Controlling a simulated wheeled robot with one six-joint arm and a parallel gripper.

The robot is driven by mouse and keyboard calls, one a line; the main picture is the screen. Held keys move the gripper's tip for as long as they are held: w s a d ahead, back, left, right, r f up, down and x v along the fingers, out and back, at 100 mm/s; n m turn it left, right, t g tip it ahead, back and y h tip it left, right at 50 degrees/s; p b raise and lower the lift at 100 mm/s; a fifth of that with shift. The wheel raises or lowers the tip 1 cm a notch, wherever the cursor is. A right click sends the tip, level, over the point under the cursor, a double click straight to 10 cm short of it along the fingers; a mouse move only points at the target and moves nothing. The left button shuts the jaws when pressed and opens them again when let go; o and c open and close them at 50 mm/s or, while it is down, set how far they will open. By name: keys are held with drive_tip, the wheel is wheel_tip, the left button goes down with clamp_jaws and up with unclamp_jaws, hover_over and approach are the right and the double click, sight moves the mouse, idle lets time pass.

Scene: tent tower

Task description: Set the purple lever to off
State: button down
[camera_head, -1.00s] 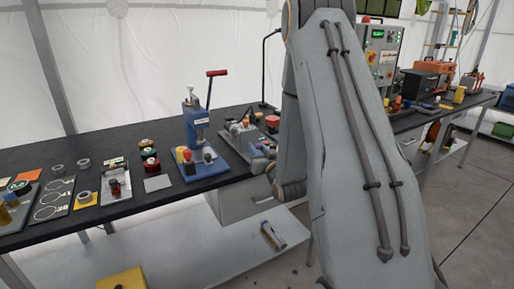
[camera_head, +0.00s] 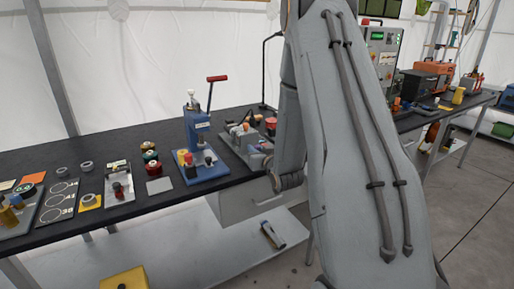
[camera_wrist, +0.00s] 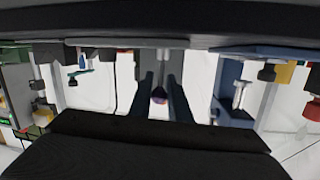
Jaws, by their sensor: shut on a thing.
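My gripper (camera_wrist: 161,85) shows in the wrist view as two dark fingers, one on each side of a small dark, purplish knob (camera_wrist: 159,96). It is shut on this knob, which looks like the handle of the purple lever. The lever's shaft and its off mark cannot be made out. In the head view, my arm covers most of the gripper area, near the grey device board (camera_head: 237,150) on the bench. The lever's setting cannot be told.
A blue press with a red handle (camera_head: 197,130) stands left of the grey board on the black bench (camera_head: 95,155). Number boards and small parts lie farther left. A control cabinet (camera_head: 380,55) stands behind my arm. A lamp (camera_head: 264,70) rises at the back.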

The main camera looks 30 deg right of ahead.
drive_tip(key=g+p, duration=0.1)
drive_tip(key=w+r+g+p, duration=0.1)
drive_tip(key=g+p, duration=0.1)
drive_tip(key=shift+a, duration=0.1)
drive_tip(key=shift+w+f+n+g+p, duration=0.1)
drive_tip(key=shift+w+n+g+p, duration=0.15)
drive_tip(key=shift+g+p, duration=0.55)
drive_tip(key=shift+w+f+n+g+p, duration=0.15)
drive_tip(key=shift+w+g+p, duration=0.15)
drive_tip(key=shift+g+p, duration=0.45)
drive_tip(key=c, duration=1.9)
unclamp_jaws()
drive_tip(key=shift+c, duration=0.2)
drive_tip(key=shift+r, duration=0.1)
drive_tip(key=b+v, duration=0.1)
drive_tip(key=v, duration=0.6)
drive_tip(key=shift+s+r+b, duration=0.2)
drive_tip(key=shift+s+b, duration=0.05)
drive_tip(key=shift+b, duration=0.15)
